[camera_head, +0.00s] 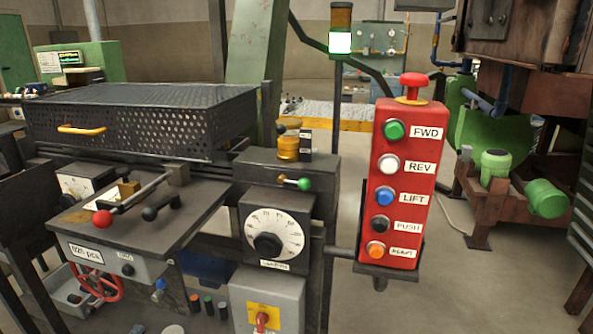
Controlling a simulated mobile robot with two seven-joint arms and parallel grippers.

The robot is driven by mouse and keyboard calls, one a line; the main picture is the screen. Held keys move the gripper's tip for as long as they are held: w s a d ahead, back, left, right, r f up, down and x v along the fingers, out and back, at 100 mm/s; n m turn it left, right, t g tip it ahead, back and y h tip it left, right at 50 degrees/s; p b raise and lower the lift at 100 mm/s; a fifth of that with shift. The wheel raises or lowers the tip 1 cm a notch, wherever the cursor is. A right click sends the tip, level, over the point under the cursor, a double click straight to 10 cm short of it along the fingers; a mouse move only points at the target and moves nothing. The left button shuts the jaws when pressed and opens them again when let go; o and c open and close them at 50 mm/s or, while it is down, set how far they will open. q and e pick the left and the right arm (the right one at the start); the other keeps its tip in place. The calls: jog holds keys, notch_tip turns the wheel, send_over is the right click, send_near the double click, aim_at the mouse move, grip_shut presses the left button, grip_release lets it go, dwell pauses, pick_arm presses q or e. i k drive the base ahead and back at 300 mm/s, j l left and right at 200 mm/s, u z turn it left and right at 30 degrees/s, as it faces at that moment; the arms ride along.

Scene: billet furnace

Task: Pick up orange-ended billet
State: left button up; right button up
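Several small dark upright cylinders stand low in the picture, below the machine's front panel. One has an orange end (195,303) and looks like the orange-ended billet. Beside it on the right stand a dark-ended cylinder (208,306) and a green-ended cylinder (222,310). Their lower parts are hard to make out. Neither of my grippers is in view.
A red control box (398,225) with coloured push buttons stands at right centre. A machine with a perforated black cover (140,125), a red-knobbed lever (103,218) and a dial (275,235) fills the left. A grey switch box (265,305) stands right of the cylinders.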

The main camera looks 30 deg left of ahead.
aim_at(72, 298)
jog(key=u, duration=2.45)
